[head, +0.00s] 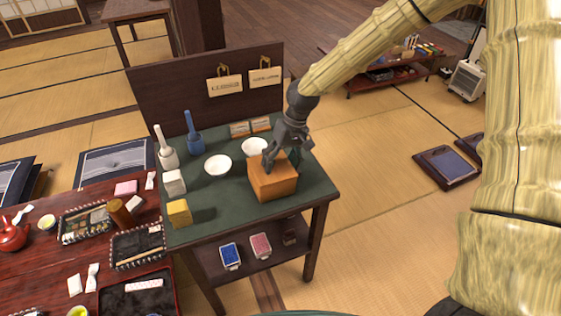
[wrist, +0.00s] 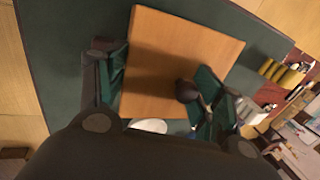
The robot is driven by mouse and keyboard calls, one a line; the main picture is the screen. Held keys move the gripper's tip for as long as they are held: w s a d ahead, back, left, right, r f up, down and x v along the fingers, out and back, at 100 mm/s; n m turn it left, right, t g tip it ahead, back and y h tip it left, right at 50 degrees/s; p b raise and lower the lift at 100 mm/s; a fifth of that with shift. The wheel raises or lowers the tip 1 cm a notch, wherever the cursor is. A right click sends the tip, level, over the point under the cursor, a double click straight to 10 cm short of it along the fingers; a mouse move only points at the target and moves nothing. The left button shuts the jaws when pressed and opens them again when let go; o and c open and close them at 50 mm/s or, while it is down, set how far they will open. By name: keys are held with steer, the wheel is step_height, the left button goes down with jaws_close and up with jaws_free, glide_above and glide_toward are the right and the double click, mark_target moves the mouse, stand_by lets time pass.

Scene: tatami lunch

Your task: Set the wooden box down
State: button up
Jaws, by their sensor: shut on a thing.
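In the wrist view the box's flat top (wrist: 185,45) fills the middle, with my gripper's dark green finger pads (wrist: 160,82) on either side. The box looks level and low over the green top. I cannot tell whether its underside touches the surface.
Two white bowls (head: 218,165) stand behind and left of the box. A white block (head: 174,182), a yellow block (head: 179,212) and white and blue bottle-like items (head: 194,138) are farther left. The green top's front middle is clear. An upright board (head: 215,110) closes the back.

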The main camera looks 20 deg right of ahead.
steer(key=o, duration=1.8)
steer(key=shift+f, duration=0.15)
steer(key=shift+c, duration=0.2)
steer(key=shift+r, duration=0.2)
steer(key=b+v, duration=0.1)
steer(key=v, duration=1)
steer(key=shift+r, duration=0.35)
steer(key=shift+d, duration=0.15)
